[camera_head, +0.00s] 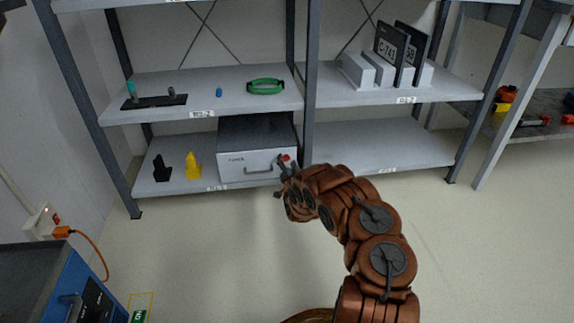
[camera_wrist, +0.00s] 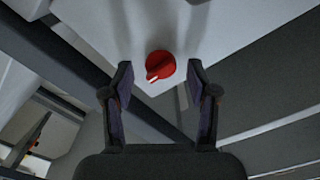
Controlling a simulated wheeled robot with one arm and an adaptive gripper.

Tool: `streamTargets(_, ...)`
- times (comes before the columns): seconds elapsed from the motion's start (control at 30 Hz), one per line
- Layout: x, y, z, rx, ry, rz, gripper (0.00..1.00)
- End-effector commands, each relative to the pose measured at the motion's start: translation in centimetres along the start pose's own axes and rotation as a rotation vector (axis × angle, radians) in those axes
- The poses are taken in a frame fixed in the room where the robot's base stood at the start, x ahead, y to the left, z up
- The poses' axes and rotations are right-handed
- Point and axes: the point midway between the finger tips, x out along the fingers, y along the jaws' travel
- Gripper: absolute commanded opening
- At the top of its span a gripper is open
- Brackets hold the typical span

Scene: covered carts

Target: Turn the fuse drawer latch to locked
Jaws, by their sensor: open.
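The fuse drawer (camera_head: 250,165) is a box with a pale front and a dark top on the lower left shelf, with a grey handle on its front. Its latch is a red round knob (camera_head: 286,157) at the right end of the front. In the wrist view the red latch (camera_wrist: 160,65) shows a white mark at its lower left. My gripper (camera_head: 284,170) is at the latch in the head view. In the wrist view my gripper (camera_wrist: 160,80) is open, with one finger on each side of the latch and visible gaps to it. I cannot tell the latch's locked position.
The lower left shelf (camera_head: 205,183) also holds a black piece (camera_head: 162,168) and a yellow piece (camera_head: 194,164). A shelf upright (camera_head: 308,120) stands just right of the drawer. The lower right shelf (camera_head: 380,145) is empty. A blue cart (camera_head: 75,280) stands at the lower left.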

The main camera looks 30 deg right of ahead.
Motion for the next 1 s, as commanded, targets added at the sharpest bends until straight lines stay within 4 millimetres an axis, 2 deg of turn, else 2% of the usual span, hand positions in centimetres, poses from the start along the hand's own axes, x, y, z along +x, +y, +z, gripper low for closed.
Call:
streamTargets(0.43,0.57,-0.08,-0.08,-0.001,0.000,-0.001,0.59)
streamTargets(1.0,0.56,-0.06,-0.09,-0.001,0.001,-0.001,0.00)
